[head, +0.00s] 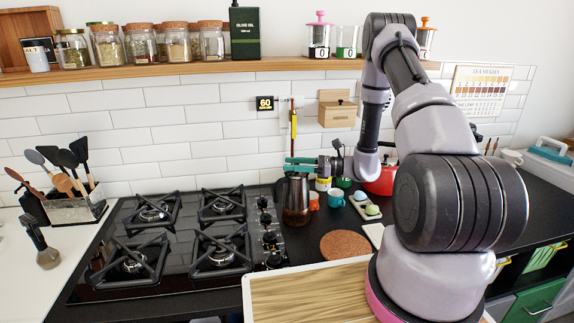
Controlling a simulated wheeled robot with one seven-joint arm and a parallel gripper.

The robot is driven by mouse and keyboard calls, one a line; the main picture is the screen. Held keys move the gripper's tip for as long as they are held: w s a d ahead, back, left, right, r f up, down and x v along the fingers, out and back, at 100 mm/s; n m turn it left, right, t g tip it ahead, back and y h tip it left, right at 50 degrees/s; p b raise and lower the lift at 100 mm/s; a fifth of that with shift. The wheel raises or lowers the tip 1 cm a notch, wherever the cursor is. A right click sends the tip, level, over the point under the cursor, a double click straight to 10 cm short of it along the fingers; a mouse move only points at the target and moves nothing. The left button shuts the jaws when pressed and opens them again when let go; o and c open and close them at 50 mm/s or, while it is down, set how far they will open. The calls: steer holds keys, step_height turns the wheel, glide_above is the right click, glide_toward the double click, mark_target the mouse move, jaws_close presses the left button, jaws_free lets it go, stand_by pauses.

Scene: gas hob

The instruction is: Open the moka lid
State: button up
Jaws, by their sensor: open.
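The moka pot (296,203), dark brown and metallic, stands upright on the black counter just right of the hob. My gripper (300,164) comes in from the right with its two teal fingers pointing left. The fingers are open, one above the other in the picture, at the top of the pot. The fingers partly hide the lid, so I cannot tell whether they touch it or how far it is raised.
The gas hob (175,240) lies to the left. Orange (314,201) and teal (336,198) cups, a red kettle (381,180) and a round cork mat (346,244) are to the right. A wooden shelf (160,71) with jars runs above.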

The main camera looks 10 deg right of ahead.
steer(key=shift+x, duration=1)
steer(key=shift+c, duration=0.3)
jaws_close()
stand_by(0.5)
